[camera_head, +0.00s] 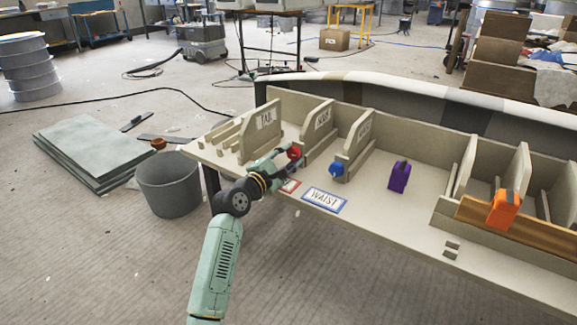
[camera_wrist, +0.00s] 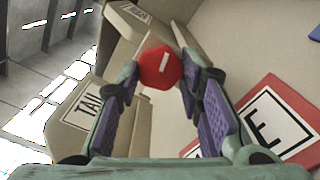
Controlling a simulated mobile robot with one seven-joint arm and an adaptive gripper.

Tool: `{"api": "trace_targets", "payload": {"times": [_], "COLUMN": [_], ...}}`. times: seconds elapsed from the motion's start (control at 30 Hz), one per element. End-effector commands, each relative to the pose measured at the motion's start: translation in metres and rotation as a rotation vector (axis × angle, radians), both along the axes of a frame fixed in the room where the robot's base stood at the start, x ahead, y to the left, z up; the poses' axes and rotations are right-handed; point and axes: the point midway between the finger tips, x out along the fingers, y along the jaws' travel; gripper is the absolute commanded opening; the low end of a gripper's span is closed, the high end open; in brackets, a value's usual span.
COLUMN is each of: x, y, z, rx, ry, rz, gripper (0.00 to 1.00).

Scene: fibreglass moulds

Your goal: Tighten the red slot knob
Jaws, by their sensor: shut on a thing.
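The red slot knob (camera_head: 294,152) is a faceted red piece at the bench's left end, between the dividers labelled TAIL (camera_head: 266,118) and NOSE (camera_head: 321,117). In the wrist view the red knob (camera_wrist: 161,70) shows its face with a short white slot mark, tilted in the picture. My gripper (camera_wrist: 160,78) has its purple-padded fingers on either side of the knob and is shut on it. In the head view my gripper (camera_head: 285,160) reaches in from the front left and partly covers the area around the knob.
A red-bordered card (camera_head: 289,186) and the blue WAIST card (camera_head: 324,200) lie by the front edge. A blue knob (camera_head: 336,170), a purple block (camera_head: 399,177) and an orange block (camera_head: 504,209) are to the right. A grey bin (camera_head: 168,184) stands on the floor at left.

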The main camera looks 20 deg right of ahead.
Motion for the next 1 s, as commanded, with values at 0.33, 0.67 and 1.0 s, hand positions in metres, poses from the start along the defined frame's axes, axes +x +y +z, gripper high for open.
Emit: {"api": "trace_targets", "payload": {"times": [0.33,0.67,1.0], "x": [0.0003,0.0003,0.0003], "y": [-0.0004,-0.0004,-0.0001], "z": [0.0002,0.0009,0.0006], "rx": [0.060,0.064,0.064], "ry": [-0.079,-0.083,-0.082], "rz": [0.001,0.001,0.000], "gripper": [0.06,0.06,0.49]}}
